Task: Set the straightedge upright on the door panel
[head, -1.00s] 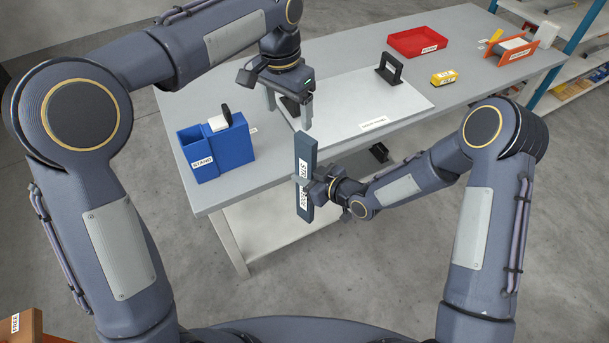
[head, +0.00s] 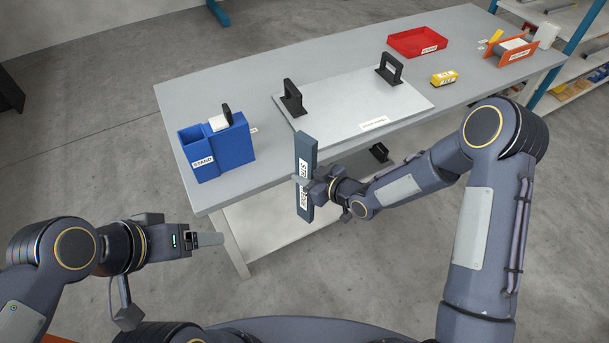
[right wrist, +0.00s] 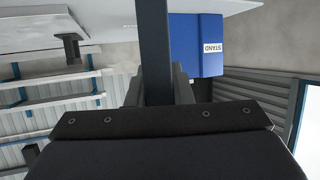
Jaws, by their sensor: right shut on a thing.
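The straightedge (head: 306,149) is a long dark blue-grey bar with a white label. My right gripper (head: 308,186) is shut on it around its middle and holds it roughly upright, in front of the table's near edge. It also shows in the right wrist view (right wrist: 155,45) as a dark bar between the fingers. The door panel (head: 345,105) is a flat white sheet lying on the table, with two black handles on it and a label at its near edge. My left gripper (head: 212,240) is low at the left, away from the table; its fingers are seen edge-on, so its opening is unclear.
A blue stand (head: 232,150) with a label sits at the table's left end; it shows in the right wrist view (right wrist: 197,45). A red tray (head: 418,42), a yellow box (head: 444,78) and an orange rack (head: 511,52) are toward the far right. The grey table's (head: 300,60) back strip is clear.

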